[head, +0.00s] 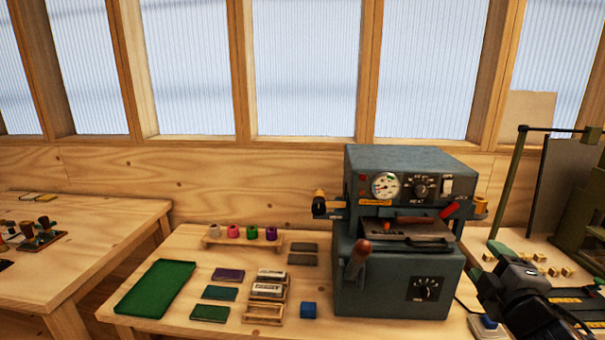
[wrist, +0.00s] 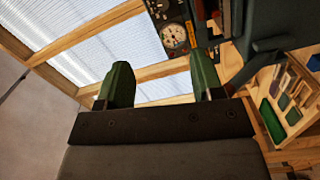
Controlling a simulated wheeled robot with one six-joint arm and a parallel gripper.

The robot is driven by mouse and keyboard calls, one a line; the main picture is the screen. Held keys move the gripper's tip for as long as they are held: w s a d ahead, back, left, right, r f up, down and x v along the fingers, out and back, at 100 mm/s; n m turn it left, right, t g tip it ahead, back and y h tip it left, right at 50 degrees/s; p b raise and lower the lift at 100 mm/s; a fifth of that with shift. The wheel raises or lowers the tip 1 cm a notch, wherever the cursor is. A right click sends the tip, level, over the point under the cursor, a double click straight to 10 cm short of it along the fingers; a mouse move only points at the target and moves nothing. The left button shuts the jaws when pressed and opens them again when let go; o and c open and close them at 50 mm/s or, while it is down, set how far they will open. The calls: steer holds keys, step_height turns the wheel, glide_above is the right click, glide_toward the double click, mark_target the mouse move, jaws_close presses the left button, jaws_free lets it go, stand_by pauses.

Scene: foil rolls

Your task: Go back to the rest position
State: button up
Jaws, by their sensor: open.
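My gripper (wrist: 162,82) is open in the wrist view, its two green fingers apart with nothing between them. In the head view my dark arm and gripper are at the lower right, beside the right side of the grey-green press (head: 400,230). The press's gauge also shows past the fingers at the top of the wrist view. The foil rolls, white, pink (head: 233,231), green (head: 252,232) and purple (head: 271,233), stand in a row on a wooden rack (head: 240,244) at the back of the bench, well left of my gripper.
A green tray (head: 155,289), flat coloured pieces, small wooden holders (head: 265,305) and a blue block (head: 308,310) lie on the bench left of the press. Small brass-coloured blocks (head: 540,257) and a dark upright frame (head: 520,180) are at the right. Another table (head: 60,255) stands far left.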

steer(key=s+d+f+m+g+h, duration=0.3)
steer(key=d+f+m+g+h, duration=0.15)
steer(key=d+m+h, duration=0.35)
steer(key=s+a+f+m+g+y, duration=0.2)
steer(key=a+f+m+g+y, duration=0.1)
steer(key=a+f+m+g, duration=0.3)
steer(key=s+a+f+g+y, duration=0.1)
steer(key=a+f+y, duration=0.1)
steer(key=a, duration=0.8)
steer(key=s+a+f+g+y, duration=0.1)
steer(key=a+y, duration=0.4)
steer(key=a, duration=0.5)
step_height(320, 180, down, 2)
steer(key=shift+a+f+g+y, duration=0.15)
steer(key=shift+a+g+y, duration=0.15)
steer(key=shift+g, duration=0.45)
steer(key=shift+s, duration=0.1)
